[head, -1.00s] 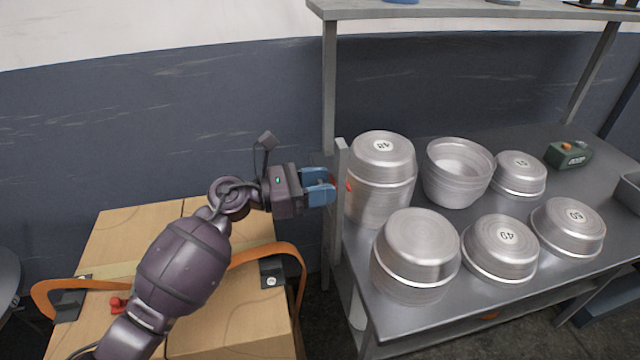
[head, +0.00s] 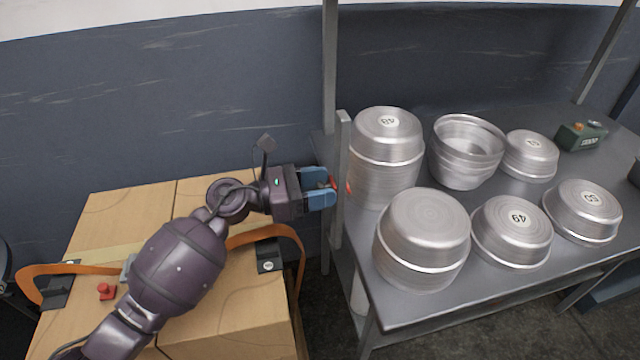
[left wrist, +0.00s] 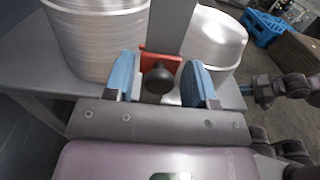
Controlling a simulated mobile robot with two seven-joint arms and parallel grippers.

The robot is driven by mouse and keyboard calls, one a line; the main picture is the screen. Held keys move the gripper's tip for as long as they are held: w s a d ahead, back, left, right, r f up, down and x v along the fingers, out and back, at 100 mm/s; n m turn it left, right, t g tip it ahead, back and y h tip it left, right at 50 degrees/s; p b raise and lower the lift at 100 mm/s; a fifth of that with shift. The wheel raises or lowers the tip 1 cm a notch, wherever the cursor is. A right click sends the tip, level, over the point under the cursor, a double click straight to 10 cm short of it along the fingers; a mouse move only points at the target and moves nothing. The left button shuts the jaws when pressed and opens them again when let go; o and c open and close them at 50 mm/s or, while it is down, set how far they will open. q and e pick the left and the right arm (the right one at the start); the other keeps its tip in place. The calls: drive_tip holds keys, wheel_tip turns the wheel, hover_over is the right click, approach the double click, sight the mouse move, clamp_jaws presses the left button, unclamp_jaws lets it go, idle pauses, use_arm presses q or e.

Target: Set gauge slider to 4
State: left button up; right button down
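The gauge is an upright grey post (head: 342,150) at the left end of the metal table. It carries a red slider (head: 348,187), which shows in the left wrist view (left wrist: 160,60) with a round black knob (left wrist: 158,79). My left gripper (head: 328,188) is at the slider, its blue fingers one on each side of the knob. In the left wrist view, small gaps show between knob and fingers, so it looks open. The gauge marks cannot be read. Blue finger parts of what looks like my right gripper (left wrist: 245,89) show at the right of the wrist view.
Several metal pans stand on the table (head: 400,312), a tall stack (head: 385,155) close beside the post. A green device (head: 581,135) sits at the back right. Cardboard boxes (head: 225,315) with an orange strap lie below my left arm. A blue crate (left wrist: 265,28) shows in the wrist view.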

use_arm(q)
drive_tip(key=v, duration=1.1)
use_arm(e)
drive_tip(key=shift+s+f, duration=0.15)
drive_tip(key=shift+f, duration=0.15)
drive_tip(key=shift+s+f, duration=0.2)
drive_tip(key=shift+s, duration=0.1)
drive_tip(key=shift+s+d, duration=0.1)
